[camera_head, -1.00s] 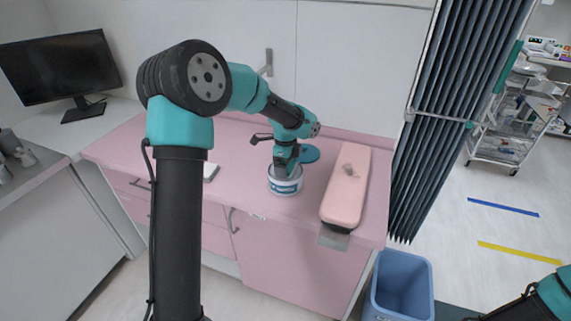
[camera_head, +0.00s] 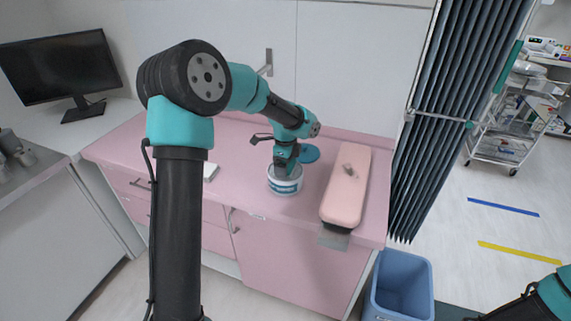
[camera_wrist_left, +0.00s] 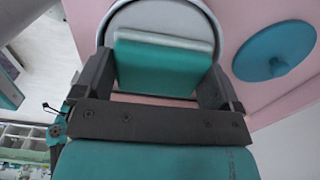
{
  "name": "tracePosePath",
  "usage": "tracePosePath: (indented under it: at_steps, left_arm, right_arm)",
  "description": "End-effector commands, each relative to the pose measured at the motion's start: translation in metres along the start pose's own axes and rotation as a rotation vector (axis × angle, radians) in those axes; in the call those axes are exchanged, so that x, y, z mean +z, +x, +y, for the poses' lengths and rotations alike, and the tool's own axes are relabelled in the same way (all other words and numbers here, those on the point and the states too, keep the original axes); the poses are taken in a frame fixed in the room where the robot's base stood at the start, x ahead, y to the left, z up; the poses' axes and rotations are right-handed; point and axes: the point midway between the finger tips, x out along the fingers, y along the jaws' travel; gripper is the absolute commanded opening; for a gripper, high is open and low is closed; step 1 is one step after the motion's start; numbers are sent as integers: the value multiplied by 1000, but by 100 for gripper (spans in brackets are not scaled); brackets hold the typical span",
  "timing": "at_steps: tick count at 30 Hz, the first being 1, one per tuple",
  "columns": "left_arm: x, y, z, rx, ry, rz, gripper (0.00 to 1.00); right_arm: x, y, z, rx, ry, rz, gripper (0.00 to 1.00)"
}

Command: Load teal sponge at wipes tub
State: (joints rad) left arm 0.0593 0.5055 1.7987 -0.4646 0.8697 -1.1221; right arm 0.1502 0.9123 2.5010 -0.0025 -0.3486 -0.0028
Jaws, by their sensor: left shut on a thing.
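The wipes tub (camera_head: 285,187), white with a blue band, stands open on the pink counter. My left gripper (camera_head: 286,171) points down into its mouth. In the left wrist view my left gripper (camera_wrist_left: 158,72) is shut on the teal sponge (camera_wrist_left: 160,68), a block with a pale edge, held between the fingers. The tub's round rim (camera_wrist_left: 213,25) shows behind the sponge, and the sponge is over or within the opening; its exact depth is unclear. In the head view the sponge is mostly hidden by the gripper. My right gripper is out of view.
A round blue lid with a knob (camera_head: 309,154) lies on the counter (camera_head: 240,145) behind and right of the tub. A long pink padded rest (camera_head: 345,192) with a grey item on it is to the right. A blue bin (camera_head: 401,287) stands below the counter.

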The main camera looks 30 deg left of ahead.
Motion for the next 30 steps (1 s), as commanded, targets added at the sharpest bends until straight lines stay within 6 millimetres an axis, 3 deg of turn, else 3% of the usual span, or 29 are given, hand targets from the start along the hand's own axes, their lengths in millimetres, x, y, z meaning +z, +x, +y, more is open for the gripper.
tracePosePath:
  at_steps: [30]
  left_arm:
    - [0, -62, 0, -1, 0, 1, 71]
  right_arm:
    - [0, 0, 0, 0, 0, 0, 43]
